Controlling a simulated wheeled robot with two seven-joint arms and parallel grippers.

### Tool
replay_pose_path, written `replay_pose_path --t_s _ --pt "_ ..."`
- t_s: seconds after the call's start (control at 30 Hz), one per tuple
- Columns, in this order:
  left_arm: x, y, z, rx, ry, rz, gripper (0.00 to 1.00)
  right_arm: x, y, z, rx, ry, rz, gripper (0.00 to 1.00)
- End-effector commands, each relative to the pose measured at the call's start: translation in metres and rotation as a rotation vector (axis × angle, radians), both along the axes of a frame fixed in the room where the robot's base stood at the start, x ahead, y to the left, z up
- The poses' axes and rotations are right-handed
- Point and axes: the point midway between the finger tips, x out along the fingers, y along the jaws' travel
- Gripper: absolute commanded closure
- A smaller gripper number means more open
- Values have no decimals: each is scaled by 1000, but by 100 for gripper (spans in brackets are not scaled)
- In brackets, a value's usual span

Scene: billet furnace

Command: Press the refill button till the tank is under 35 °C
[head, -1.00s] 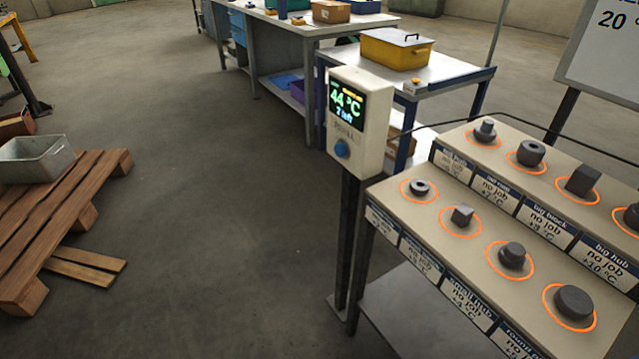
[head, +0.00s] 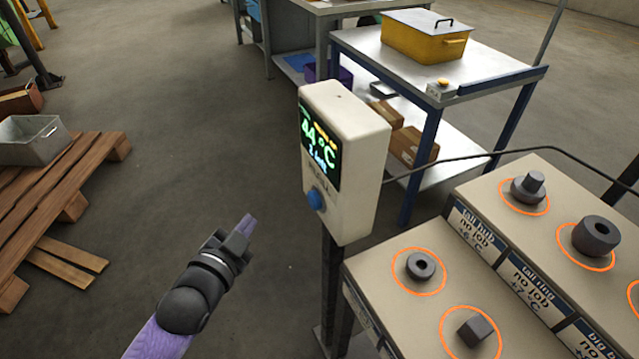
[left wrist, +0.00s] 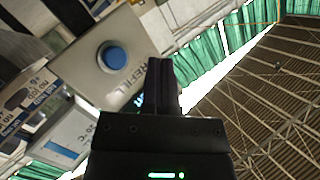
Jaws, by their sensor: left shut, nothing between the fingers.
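The refill box (head: 352,150) is a cream box on a dark post, with a display (head: 320,143) reading 44 °C and a smaller line that seems to say 2 left. The round blue refill button (head: 316,199) sits on its front face below the display. In the left wrist view the button (left wrist: 113,57) is beside the lettering REFILL, beyond my fingers. My left gripper (head: 245,226) is shut and empty, left of and a little below the button, apart from it. It also shows in the left wrist view (left wrist: 162,65). My right gripper is out of view.
A stepped stand (head: 420,241) with dark metal parts in orange rings is at the right. A table with a yellow box (head: 425,38) stands behind. A black cable (head: 480,157) runs from the refill box. A wooden pallet (head: 50,200) lies left; floor between is clear.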

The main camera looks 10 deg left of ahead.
Motion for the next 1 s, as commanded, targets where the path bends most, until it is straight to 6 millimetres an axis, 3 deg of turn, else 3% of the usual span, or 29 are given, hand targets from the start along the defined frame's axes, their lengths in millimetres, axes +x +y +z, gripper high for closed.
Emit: replay_pose_path --t_s 0.37,0.77,1.0 --pt "3 -4 -1 -1 0 1 100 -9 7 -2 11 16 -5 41" --pt "34 -51 -3 -4 0 -1 100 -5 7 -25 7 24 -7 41" --pt "47 -69 -1 -1 1 1 100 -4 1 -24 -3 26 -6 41"
